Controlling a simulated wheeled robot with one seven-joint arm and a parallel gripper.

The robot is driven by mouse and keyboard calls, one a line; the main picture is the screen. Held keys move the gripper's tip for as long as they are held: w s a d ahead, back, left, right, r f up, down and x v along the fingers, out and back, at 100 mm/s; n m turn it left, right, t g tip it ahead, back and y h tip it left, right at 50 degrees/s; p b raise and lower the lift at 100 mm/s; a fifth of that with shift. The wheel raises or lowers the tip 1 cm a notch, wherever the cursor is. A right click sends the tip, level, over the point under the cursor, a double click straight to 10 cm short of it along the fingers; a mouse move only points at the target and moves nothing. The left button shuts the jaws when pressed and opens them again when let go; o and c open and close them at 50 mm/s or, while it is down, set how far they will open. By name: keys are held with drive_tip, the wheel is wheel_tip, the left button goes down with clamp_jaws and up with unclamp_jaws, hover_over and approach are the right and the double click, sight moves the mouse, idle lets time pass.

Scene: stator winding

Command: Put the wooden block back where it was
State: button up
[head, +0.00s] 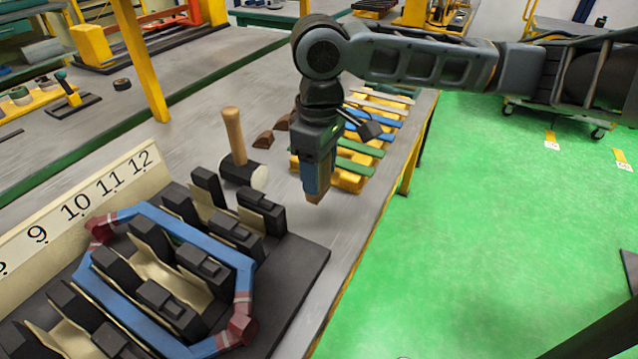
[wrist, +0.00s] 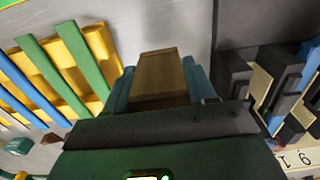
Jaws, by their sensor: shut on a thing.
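My gripper (head: 319,186) points down above the grey workbench and is shut on the wooden block (head: 316,188). In the wrist view the light brown block (wrist: 160,77) sits between the blue-grey fingers, its end sticking out past them. In the head view only a small part of the block shows below the fingers. The gripper is between the black stator fixture on the left and the yellow rack of strips on the right. The gap between the block and the bench is hard to tell.
A mallet (head: 234,136) stands head down left of my gripper. Brown curved pieces (head: 264,139) lie behind it. The yellow rack (head: 344,180) holds blue and green strips. The stator fixture (head: 303,262) carries a blue coil (head: 190,234). Bare bench (head: 318,232) lies near the front edge.

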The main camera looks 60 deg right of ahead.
drive_tip(key=shift+w+f, duration=0.1)
drive_tip(key=shift+f, duration=1.95)
drive_tip(key=shift+f, duration=0.2)
drive_tip(key=o, duration=1.4)
drive_tip(key=shift+r, duration=0.1)
wheel_tip(320, 180, up, 12)
drive_tip(key=shift+r, duration=0.15)
